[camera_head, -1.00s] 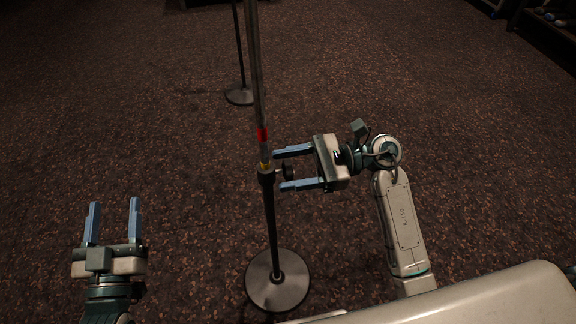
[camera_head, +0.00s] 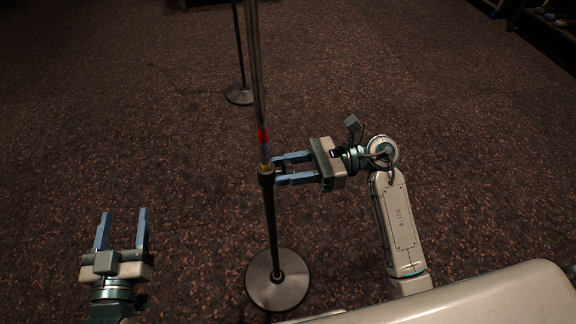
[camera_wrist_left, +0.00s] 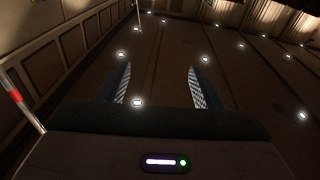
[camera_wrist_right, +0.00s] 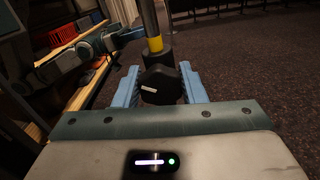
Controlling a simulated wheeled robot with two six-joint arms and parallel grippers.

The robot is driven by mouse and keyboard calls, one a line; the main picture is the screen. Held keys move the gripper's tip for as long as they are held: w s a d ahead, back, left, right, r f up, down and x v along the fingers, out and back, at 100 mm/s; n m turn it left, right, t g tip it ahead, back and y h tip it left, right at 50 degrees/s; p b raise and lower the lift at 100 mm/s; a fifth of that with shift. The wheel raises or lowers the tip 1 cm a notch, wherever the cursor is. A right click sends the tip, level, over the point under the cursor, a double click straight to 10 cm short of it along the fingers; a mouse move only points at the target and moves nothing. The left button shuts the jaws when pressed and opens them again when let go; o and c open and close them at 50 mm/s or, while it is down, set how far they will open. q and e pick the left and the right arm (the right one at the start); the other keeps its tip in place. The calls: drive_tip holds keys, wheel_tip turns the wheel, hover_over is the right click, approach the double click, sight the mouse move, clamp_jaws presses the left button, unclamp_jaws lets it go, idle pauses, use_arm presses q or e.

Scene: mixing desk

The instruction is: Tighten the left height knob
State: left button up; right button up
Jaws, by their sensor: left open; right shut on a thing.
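The near stand has a thin upright pole (camera_head: 259,95) with a red and a yellow band, a dark collar (camera_head: 266,178) and a round base (camera_head: 277,280). A black height knob (camera_wrist_right: 161,86) with a small white mark sticks out from the collar side. My right gripper (camera_head: 275,170) comes from the right and is shut on the knob; in the right wrist view its fingers (camera_wrist_right: 160,76) flank it on both sides. In the head view the fingers mostly hide the knob. My left gripper (camera_head: 123,214) is open and empty at lower left, apart from the stand.
A second stand with a round base (camera_head: 240,94) is farther back. Shelving (camera_head: 548,20) is at the far right corner. The carpet around the near stand is clear. The left wrist view shows ceiling lights and the banded pole (camera_wrist_left: 18,98) at its left edge.

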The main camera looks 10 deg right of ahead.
drive_tip(key=shift+m, duration=0.4)
drive_tip(key=o, duration=1)
use_arm(q)
drive_tip(key=shift+s+f+g, duration=0.15)
drive_tip(key=shift+f+g, duration=0.25)
drive_tip(key=shift+f, duration=0.3)
drive_tip(key=shift+w+r+t+b, duration=0.15)
drive_tip(key=shift+r+t, duration=0.35)
drive_tip(key=shift+r, duration=0.35)
drive_tip(key=shift+w+r+t+b, duration=0.15)
drive_tip(key=shift+r+t, duration=0.35)
drive_tip(key=shift+r, duration=0.35)
use_arm(e)
drive_tip(key=d, duration=1)
drive_tip(key=shift+d, duration=0.4)
drive_tip(key=shift+w, duration=0.1)
